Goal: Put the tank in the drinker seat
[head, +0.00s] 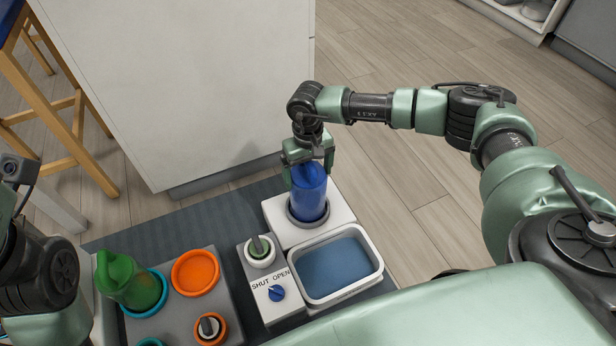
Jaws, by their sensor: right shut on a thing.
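The blue tank (308,190) stands roughly upright at the back of the white drinker (340,214). My right gripper (307,160) is shut on its upper part from above. The tank's lower end is at the dark grey round seat (294,219), whose rim shows around its front. I cannot tell whether the tank rests fully down in the seat. The drinker's rectangular basin (376,273), with a blue inside, is in front of the seat. My left arm shows at the left edge, but its gripper fingers are out of sight.
A panel marked SHUT OPEN with a blue knob (277,293) is left of the basin. A grey board (180,323) at left holds a green container (125,280), an orange ring (195,271) and a small capped piece (209,327). A white cabinet (190,80) rises behind.

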